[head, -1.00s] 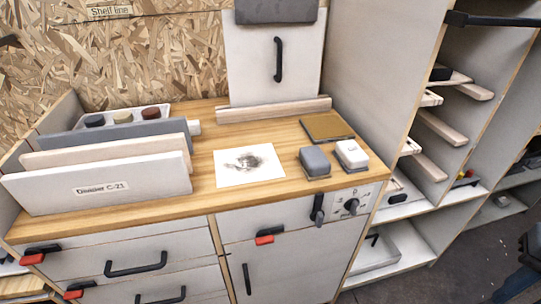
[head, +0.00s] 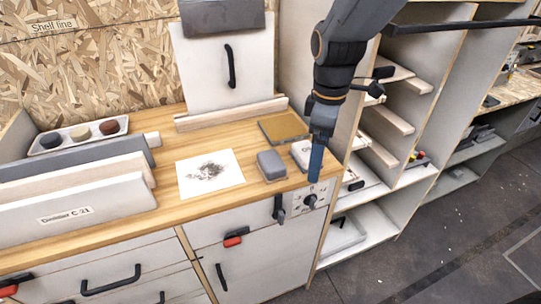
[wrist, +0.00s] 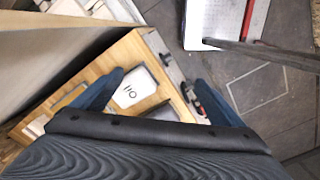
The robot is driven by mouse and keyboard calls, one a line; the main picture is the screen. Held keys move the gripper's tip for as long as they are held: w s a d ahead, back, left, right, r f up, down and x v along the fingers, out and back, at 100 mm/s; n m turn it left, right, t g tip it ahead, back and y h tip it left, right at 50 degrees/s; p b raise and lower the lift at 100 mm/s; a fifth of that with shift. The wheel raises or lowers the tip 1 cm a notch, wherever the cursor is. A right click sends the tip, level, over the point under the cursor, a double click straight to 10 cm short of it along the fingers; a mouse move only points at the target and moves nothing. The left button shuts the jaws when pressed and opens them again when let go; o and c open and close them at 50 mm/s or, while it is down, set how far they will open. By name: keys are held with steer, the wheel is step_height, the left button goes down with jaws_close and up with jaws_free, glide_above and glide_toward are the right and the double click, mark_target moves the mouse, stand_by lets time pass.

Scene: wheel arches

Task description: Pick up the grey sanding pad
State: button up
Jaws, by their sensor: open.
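The grey sanding pad (head: 271,165) lies on the wooden worktop, right of the smudged paper sheet. In the wrist view a grey piece that looks like this pad (wrist: 152,112) is partly hidden behind my gripper's body. A white block (head: 299,152) sits just right of the grey pad, partly covered by my gripper in the head view. It shows dark marks on top in the wrist view (wrist: 133,91). My gripper (head: 316,166) is open and empty, over the worktop's right front corner, right of the grey pad. Its blue fingers (wrist: 158,77) are spread apart in the wrist view.
A brown-topped square pad (head: 284,127) lies behind the blocks. The paper sheet (head: 210,173) lies flat to the left. Upright divider boards (head: 75,207) and a tray of three round pieces (head: 78,134) stand further left. A side panel and open shelves (head: 385,150) border the right.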

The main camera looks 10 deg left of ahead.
mark_target(271, 159)
steer(key=a+r+n, duration=0.1)
steer(key=a+n, duration=0.1)
steer(key=a, duration=0.1)
steer(key=a+r+n+p, duration=0.1)
steer(key=a+n, duration=0.2)
steer(key=a, duration=0.1)
steer(key=a+r+n+p, duration=0.1)
steer(key=a+n, duration=0.1)
steer(key=a, duration=0.1)
steer(key=shift+w+a+r, duration=0.15)
steer(key=shift+w+r, duration=0.05)
steer(key=shift+w, duration=0.1)
steer(key=shift+a+n+p, duration=0.3)
steer(key=shift+n, duration=0.2)
steer(key=shift+a+f, duration=0.1)
steer(key=shift+f, duration=0.25)
steer(key=shift+s+a+f+p, duration=0.1)
steer(key=shift+f+p, duration=0.65)
steer(key=shift+f, duration=1.05)
steer(key=shift+s+a+f+p, duration=0.1)
steer(key=shift+f+p, duration=0.6)
steer(key=shift+f, duration=1.05)
steer(key=c, duration=1.2)
steer(key=shift+o, duration=0.2)
steer(key=shift+r, duration=0.15)
step_height(271, 159, up, 10)
steer(key=b, duration=0.2)
steer(key=shift+b, duration=0.4)
